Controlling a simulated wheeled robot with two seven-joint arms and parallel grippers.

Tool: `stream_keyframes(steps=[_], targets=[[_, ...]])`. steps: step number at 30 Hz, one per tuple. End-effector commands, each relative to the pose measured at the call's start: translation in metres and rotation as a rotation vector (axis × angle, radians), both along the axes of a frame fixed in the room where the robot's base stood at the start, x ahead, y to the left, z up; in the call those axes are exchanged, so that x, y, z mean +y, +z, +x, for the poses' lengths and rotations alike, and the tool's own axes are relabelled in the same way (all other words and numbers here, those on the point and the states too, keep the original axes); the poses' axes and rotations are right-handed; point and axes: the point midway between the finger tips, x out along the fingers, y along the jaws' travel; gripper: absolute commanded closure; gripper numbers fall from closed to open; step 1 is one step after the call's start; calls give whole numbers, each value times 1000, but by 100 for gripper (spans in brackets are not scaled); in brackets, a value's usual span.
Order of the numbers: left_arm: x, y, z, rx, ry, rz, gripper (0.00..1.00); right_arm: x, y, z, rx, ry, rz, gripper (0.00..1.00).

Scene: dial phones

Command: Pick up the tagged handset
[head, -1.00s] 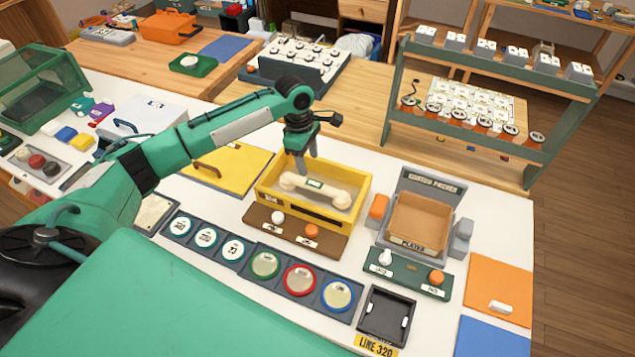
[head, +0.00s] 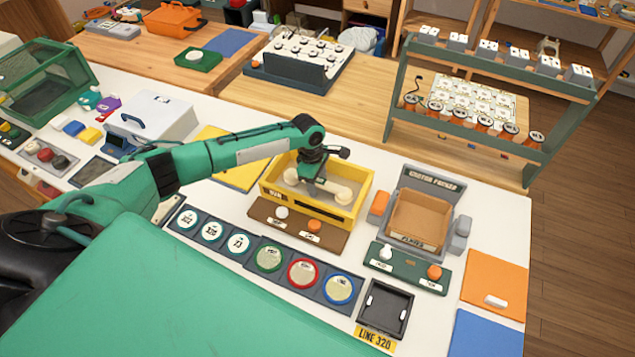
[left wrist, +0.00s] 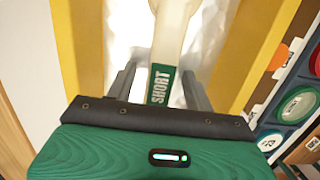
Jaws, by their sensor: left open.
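The cream handset (head: 343,194) lies in a yellow tray (head: 327,212) in the head view. Its green tag reads "SHORT" in the left wrist view (left wrist: 160,84). My left gripper (head: 318,186) is down inside the tray over the handset's middle. In the left wrist view, its two fingers (left wrist: 158,88) are open, one on each side of the tagged grip, with a gap on both sides. The gripper hides much of the handset's middle in the head view. My right gripper is not in view.
A brown panel with white and orange knobs (head: 298,227) stands in front of the tray. A brown box in a grey frame (head: 420,219) stands to the right. Round dials (head: 302,273) and a black tray marked "LINE 320" (head: 385,307) are nearer.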

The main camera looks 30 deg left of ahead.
Motion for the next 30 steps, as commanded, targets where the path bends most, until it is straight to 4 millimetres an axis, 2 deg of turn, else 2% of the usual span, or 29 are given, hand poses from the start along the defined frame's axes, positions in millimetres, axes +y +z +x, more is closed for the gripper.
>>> stream_keyframes(steps=[3, 11, 23, 26, 30], targets=[[0, 0, 0, 0, 0, 0, 49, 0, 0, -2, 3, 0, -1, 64], [0, 0, 0, 0, 0, 0, 100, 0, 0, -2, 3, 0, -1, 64], [0, 8, 1, -1, 0, -1, 100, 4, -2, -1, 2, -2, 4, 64], [0, 19, 1, -3, 0, -3, 100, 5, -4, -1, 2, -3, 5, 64], [0, 48, 1, -4, -1, -3, 100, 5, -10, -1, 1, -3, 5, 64]])
